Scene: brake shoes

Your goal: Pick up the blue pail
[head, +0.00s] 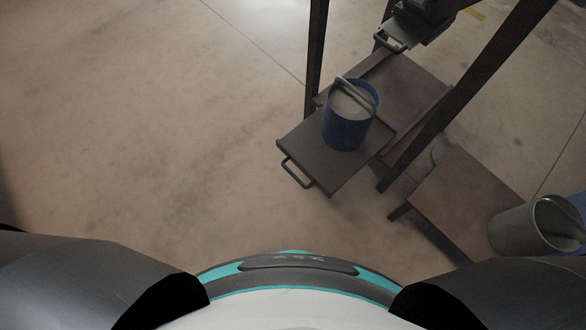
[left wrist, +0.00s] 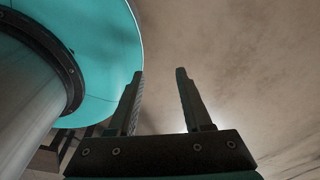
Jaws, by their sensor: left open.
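The blue pail (head: 346,132) stands upright on a dark pull-out shelf (head: 293,142) in the head view. Its grey handle (head: 354,96) lies across the open top, and something pale shows inside. My left gripper (left wrist: 159,75) shows only in the left wrist view, with its two fingers apart and nothing between them. Behind the fingers is bare floor. The pail is not in the left wrist view. Neither gripper is in the head view, so how far they are from the pail cannot be told.
The shelf has a metal pull handle (head: 297,173) at its front left. Dark frame posts (head: 316,55) rise beside and behind the pail. A grey bucket (head: 518,231) stands by a lower brown platform (head: 465,190) at the right. The floor (head: 150,120) at left is clear.

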